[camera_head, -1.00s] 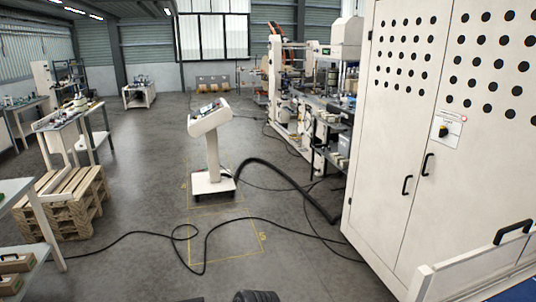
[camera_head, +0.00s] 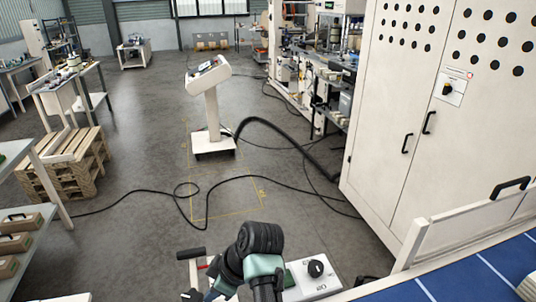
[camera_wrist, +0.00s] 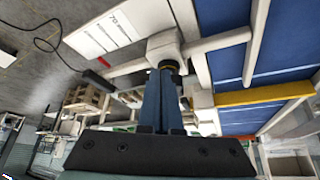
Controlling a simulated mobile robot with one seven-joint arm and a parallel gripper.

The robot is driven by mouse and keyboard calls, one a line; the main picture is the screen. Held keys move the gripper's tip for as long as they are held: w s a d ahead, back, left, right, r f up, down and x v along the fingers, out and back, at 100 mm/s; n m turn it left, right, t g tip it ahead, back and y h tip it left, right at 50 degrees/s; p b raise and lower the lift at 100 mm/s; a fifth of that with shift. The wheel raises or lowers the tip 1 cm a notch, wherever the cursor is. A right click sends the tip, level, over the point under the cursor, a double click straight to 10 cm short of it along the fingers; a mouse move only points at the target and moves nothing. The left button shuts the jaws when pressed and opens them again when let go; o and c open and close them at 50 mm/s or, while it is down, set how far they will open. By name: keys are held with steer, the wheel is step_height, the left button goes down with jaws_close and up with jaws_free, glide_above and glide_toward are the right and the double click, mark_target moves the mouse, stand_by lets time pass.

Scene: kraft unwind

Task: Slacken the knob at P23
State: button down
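A black knob (camera_head: 315,268) sits on a white box with printed marks, low in the head view, right of my arm. The marks are too small to read as P23. Another black knob (camera_head: 447,90) is on the tall cabinet's door panel. My gripper (camera_wrist: 167,72) shows in the wrist view as two blue fingers close together. A white plate with dark print (camera_wrist: 105,36) lies at the upper left.
A white cabinet (camera_head: 395,120) stands at the right, with a white rail and a blue panelled surface (camera_head: 480,270) in front. A black-handled lever (camera_head: 190,254) is left of my arm. A console (camera_head: 212,110) and cables on open floor lie beyond.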

steer(key=shift+d, duration=0.25)
stand_by(0.5)
step_height(320, 180, up, 6)
steer(key=p, duration=0.5)
steer(key=shift+d, duration=0.1)
